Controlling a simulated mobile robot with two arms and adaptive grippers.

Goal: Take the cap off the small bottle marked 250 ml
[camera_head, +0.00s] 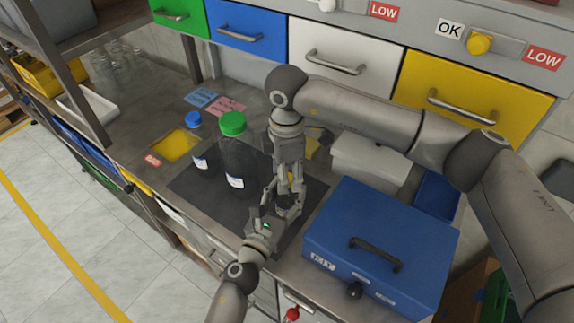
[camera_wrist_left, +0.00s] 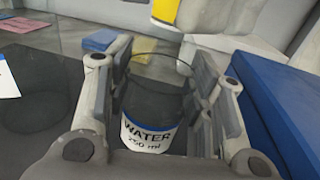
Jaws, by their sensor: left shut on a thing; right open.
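The small bottle (camera_wrist_left: 150,125), labelled WATER 250 ml, stands upright between the fingers of my left gripper (camera_wrist_left: 158,100) in the left wrist view. That gripper is shut on its body. In the head view the small bottle (camera_head: 287,209) is a dark shape at the right of the dark mat (camera_head: 190,188), mostly covered by both grippers. My right gripper (camera_head: 290,188) comes down from above, open, with its fingers at the bottle's top. I cannot make out a cap on the bottle, nor whether the right fingers touch it.
A large green-capped bottle (camera_head: 238,165) and a blue-capped bottle (camera_head: 198,150) stand to the left. A blue case (camera_head: 375,235) and a pale box (camera_head: 368,160) stand close on the right. Coloured drawers (camera_head: 335,55) line the back. The bench's front edge is near.

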